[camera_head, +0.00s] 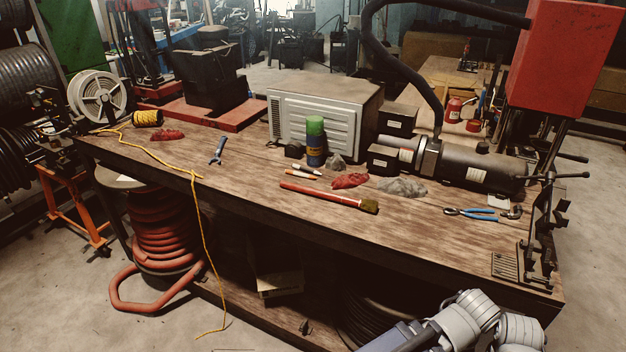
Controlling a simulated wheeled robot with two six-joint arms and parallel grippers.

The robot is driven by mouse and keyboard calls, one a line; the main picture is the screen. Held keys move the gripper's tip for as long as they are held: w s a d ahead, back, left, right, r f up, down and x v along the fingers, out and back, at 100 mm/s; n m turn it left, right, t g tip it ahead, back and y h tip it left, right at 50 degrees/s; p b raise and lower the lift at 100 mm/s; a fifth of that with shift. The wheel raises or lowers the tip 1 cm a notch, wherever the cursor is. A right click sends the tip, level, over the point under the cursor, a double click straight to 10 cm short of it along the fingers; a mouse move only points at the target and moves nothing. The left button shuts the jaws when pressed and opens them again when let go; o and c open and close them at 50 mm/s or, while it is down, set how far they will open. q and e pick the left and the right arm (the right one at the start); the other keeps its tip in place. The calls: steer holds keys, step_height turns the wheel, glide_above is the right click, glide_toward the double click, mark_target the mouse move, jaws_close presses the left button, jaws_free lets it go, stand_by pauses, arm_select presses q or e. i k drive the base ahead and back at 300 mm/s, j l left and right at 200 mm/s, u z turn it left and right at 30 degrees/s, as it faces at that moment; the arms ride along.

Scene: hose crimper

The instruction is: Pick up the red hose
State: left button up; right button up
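The red hose (160,229) is wound in a stacked coil on the left, under and beside the left end of the workbench. Its loose end (150,305) bends out in a loop near the floor in front of the coil. Part of the coil's top is hidden by the bench edge and a round pale lid or disc. Grey links of my own arm show at the bottom right, well apart from the hose. Neither gripper's fingers can be seen.
The wooden workbench (237,193) fills the middle, with a brush (320,195), spray can (315,142), pliers (470,214) and rags on top. A yellow cord (204,245) hangs over the front edge, just right of the hose. The floor at the lower left is clear.

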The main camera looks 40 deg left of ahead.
mark_target(353, 201)
steer(key=j, duration=1.05)
steer(key=k+j, duration=0.15)
steer(key=j, duration=0.9)
